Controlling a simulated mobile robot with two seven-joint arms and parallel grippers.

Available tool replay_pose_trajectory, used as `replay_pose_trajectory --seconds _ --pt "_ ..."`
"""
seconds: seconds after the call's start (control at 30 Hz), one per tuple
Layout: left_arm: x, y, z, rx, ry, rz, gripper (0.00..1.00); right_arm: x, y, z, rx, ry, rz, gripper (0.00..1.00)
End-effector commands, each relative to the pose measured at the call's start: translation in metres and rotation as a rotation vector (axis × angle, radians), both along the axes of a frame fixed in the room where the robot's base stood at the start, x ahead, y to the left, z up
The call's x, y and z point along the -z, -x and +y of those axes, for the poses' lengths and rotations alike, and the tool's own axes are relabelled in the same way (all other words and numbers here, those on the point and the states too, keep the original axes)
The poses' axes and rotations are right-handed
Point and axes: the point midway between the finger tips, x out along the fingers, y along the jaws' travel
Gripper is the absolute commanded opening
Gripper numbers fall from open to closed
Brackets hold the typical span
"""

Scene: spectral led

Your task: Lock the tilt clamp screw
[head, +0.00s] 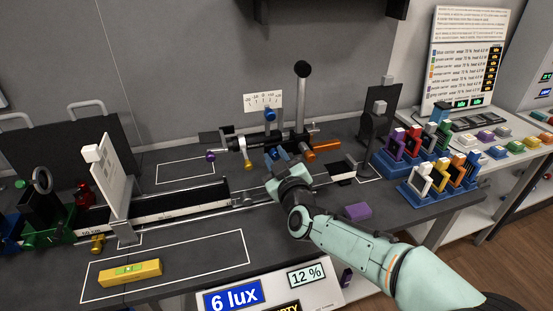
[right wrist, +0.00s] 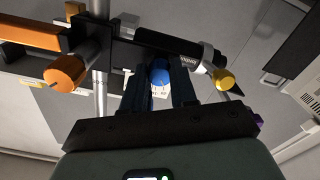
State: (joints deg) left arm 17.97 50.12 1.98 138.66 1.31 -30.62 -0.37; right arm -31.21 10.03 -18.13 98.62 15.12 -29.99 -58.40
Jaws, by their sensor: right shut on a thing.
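The lamp assembly on the rail has a dark horizontal body (head: 262,141) on an upright metal post (head: 301,100). My right gripper (head: 276,154) reaches the front of this assembly. In the right wrist view its two dark fingers (right wrist: 159,85) are shut on a blue screw knob (right wrist: 160,71). An orange knob (right wrist: 65,73) and a yellow knob (right wrist: 223,79) lie to either side, clear of the fingers. Whether the screw is tight cannot be seen. My left gripper is out of view.
A white screen (head: 111,182) stands on the rail (head: 180,202) at left. A yellow level (head: 124,272) and a purple block (head: 358,211) lie on the bench. Coloured filter holders (head: 440,185) stand at right. A display reads 6 lux (head: 234,298).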

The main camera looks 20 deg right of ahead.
Motion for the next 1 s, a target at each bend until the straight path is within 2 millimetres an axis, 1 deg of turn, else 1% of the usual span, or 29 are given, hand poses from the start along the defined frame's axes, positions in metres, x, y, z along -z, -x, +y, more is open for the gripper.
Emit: replay_pose_trajectory --seconds 0.37,0.77,1.0 --pt "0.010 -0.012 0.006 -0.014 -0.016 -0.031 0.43 0.001 0.000 -0.001 0.002 -0.355 0.011 0.00" --pt "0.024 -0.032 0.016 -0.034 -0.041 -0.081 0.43 0.002 0.000 -0.001 0.001 -0.734 0.025 0.00" --pt "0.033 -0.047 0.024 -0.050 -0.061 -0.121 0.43 0.002 0.000 -0.001 0.001 -0.962 0.033 0.00"
